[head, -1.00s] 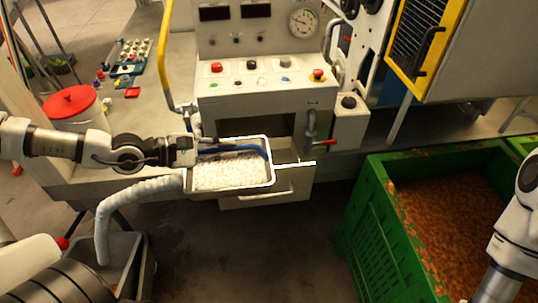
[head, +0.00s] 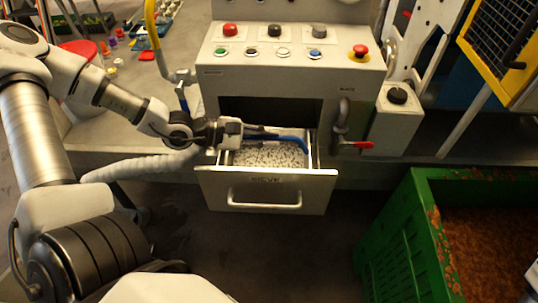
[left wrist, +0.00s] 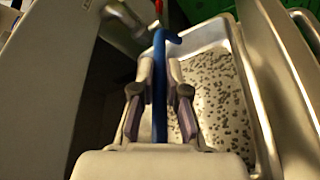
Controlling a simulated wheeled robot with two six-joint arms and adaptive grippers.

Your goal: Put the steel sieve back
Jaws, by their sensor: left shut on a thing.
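The steel sieve (head: 268,156), a shallow light tray with a dark-speckled floor and a blue handle (head: 290,140), is inside the open drawer (head: 265,190) of the press. The drawer front carries a label that appears to read SIEVE. In the left wrist view the sieve (left wrist: 215,90) has a pale rim beside the drawer wall. My left gripper (head: 246,130) is shut on the blue handle, which passes between its fingers (left wrist: 160,75). Whether the sieve rests on the drawer bottom is hidden. My right gripper is not in view.
The press panel (head: 290,65) with coloured buttons stands behind the drawer. A pipe with a red lever (head: 352,145) is close on the drawer's right. A green crate (head: 400,240) of brown bits stands at right. The floor before the drawer is clear.

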